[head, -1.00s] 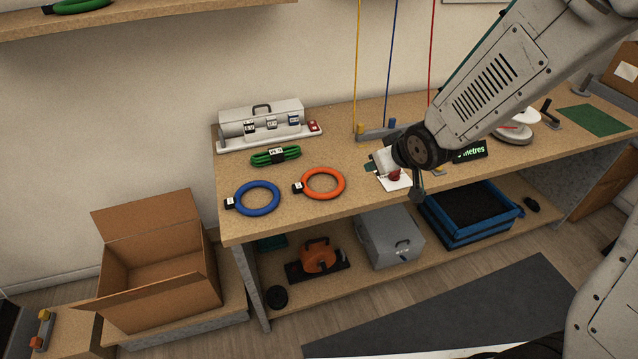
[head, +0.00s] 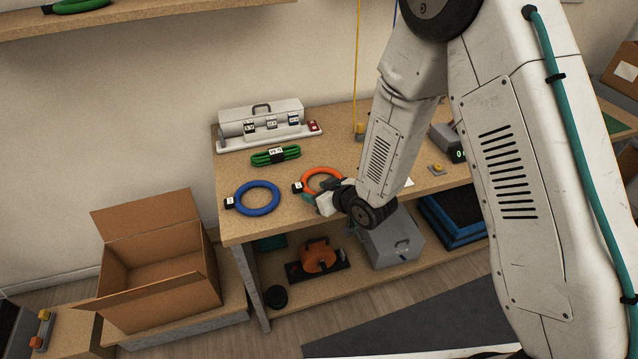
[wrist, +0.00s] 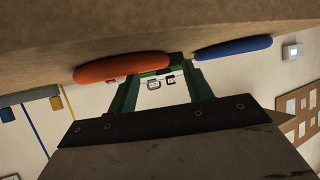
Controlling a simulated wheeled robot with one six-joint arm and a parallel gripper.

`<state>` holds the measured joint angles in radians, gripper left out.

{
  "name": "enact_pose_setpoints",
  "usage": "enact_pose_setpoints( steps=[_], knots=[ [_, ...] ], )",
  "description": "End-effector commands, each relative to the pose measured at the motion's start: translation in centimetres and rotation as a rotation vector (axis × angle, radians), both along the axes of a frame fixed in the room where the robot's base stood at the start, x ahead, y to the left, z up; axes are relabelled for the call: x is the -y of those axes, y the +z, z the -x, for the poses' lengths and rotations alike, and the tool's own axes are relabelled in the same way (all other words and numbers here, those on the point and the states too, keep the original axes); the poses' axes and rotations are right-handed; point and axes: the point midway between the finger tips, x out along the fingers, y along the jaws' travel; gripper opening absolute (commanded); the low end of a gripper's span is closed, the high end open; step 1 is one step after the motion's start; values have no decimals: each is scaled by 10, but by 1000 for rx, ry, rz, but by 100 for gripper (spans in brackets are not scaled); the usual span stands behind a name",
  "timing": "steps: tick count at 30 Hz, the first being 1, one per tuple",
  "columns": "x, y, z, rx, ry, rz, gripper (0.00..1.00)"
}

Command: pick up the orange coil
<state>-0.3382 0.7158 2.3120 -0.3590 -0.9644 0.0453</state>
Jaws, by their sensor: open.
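The orange coil (head: 317,176) lies flat on the workbench top, with a dark tagged clip at its left side. My arm and gripper hide its lower right part in the head view. My gripper (head: 326,197) is at the coil's near side, close to the bench's front edge; whether it touches the coil I cannot tell. In the wrist view the orange coil (wrist: 120,68) shows edge-on, ahead of my gripper (wrist: 155,80). The green fingers are apart with nothing held between them.
A blue coil (head: 257,198) lies left of the orange one, also in the wrist view (wrist: 232,48). A green coil (head: 275,155) lies behind, before a white box unit (head: 262,120). An open cardboard box (head: 155,260) stands left of the workbench (head: 240,225).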

Motion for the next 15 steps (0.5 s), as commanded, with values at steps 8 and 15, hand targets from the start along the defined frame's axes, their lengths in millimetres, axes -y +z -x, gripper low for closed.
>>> enact_pose_setpoints(
  steps=[8,15],
  knots=[
    [-14,-12,-16,-1,0,1,50],
    [-13,-11,-16,-1,0,1,31]
  ],
)
